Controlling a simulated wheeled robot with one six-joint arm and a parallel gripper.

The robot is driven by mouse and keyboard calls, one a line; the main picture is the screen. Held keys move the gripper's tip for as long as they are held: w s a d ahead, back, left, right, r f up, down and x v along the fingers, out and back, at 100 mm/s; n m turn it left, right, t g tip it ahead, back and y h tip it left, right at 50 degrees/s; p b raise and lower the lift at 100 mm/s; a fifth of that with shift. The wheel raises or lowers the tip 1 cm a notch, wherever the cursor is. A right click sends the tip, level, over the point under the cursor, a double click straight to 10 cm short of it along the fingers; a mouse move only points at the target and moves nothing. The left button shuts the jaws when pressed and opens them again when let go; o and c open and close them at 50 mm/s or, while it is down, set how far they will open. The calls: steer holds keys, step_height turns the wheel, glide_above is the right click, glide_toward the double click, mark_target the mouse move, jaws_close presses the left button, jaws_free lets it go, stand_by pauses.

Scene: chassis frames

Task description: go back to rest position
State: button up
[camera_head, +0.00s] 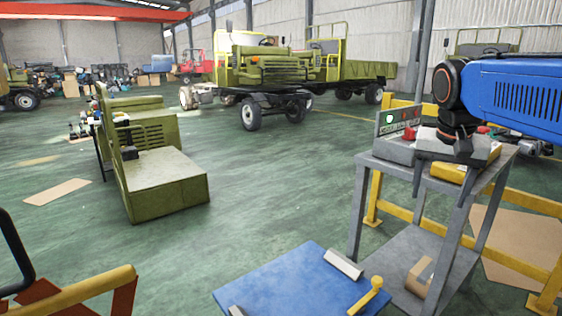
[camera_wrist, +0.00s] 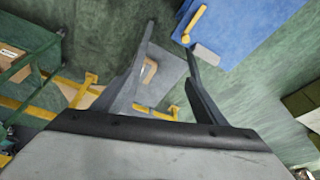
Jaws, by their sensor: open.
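My gripper (camera_head: 440,192) hangs at the right of the head view, below my blue arm, with its two dark fingers pointing down. The fingers are apart and nothing is seen between them. It is in front of the grey metal cart (camera_head: 400,170) in the picture. In the wrist view my gripper (camera_wrist: 168,38) shows its two grey fingers spread, with the floor and the cart's lower shelf beyond them. I cannot tell how far the fingers are from the cart.
A control box (camera_head: 398,120) with a green light stands on the cart. A blue panel (camera_head: 285,285) with a yellow lever (camera_head: 366,297) is at the front. Yellow railing (camera_head: 530,203) runs behind the cart. Green vehicle parts (camera_head: 160,180) stand left. The green floor between is clear.

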steer(key=s+a+f+n+t+y, duration=0.1)
steer(key=s+a+f+n, duration=0.2)
steer(key=s+f, duration=0.6)
steer(key=s+a+f+n+y, duration=0.1)
steer(key=s+a+f+n, duration=0.2)
steer(key=s+f, duration=0.5)
step_height(320, 180, down, 3)
steer(key=shift+s+a+f+t, duration=0.15)
steer(key=shift+s+a+t, duration=0.05)
steer(key=shift+s+t, duration=0.2)
stand_by(0.8)
